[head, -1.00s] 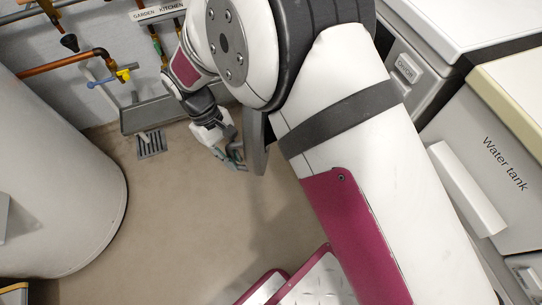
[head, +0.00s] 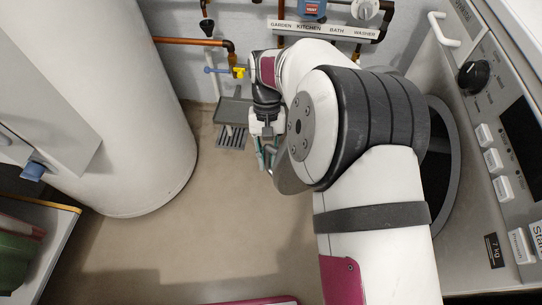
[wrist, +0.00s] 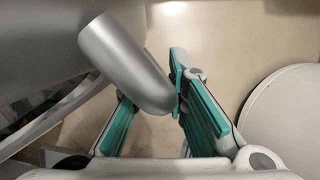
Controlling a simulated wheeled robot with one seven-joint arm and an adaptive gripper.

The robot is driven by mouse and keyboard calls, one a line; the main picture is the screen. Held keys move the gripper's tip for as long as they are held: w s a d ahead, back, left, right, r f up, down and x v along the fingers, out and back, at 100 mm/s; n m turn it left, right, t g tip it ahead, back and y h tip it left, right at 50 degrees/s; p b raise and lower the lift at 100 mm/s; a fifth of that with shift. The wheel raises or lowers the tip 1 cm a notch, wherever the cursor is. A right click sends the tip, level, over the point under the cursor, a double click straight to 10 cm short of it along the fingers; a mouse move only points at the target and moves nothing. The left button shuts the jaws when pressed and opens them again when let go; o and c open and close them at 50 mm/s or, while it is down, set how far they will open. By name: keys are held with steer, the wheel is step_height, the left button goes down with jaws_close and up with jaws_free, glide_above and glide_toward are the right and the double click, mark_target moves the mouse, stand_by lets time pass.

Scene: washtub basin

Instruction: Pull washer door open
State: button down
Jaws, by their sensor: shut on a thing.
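The washer (head: 474,185) stands at the right of the head view. Its round dark opening (head: 440,165) shows partly behind my arm. The grey washer door (head: 290,181) stands swung out from the front, mostly hidden behind my arm. My gripper (head: 266,158) is at the door's outer edge. In the wrist view, the silver door handle (wrist: 125,65) lies between the teal-padded fingers of my gripper (wrist: 150,95), which are shut on it. The grey door face (wrist: 40,45) fills the left of that view.
A large white cylindrical tank (head: 130,110) stands at the left. Pipes and a labelled strip (head: 323,29) are on the back wall, above a grey floor drain (head: 232,137). A shelf with a green basin (head: 18,248) is at lower left. The beige floor (head: 210,230) between is clear.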

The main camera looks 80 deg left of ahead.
steer(key=c, duration=1.8)
jaws_free()
steer(key=shift+c, duration=0.2)
steer(key=v, duration=1.2)
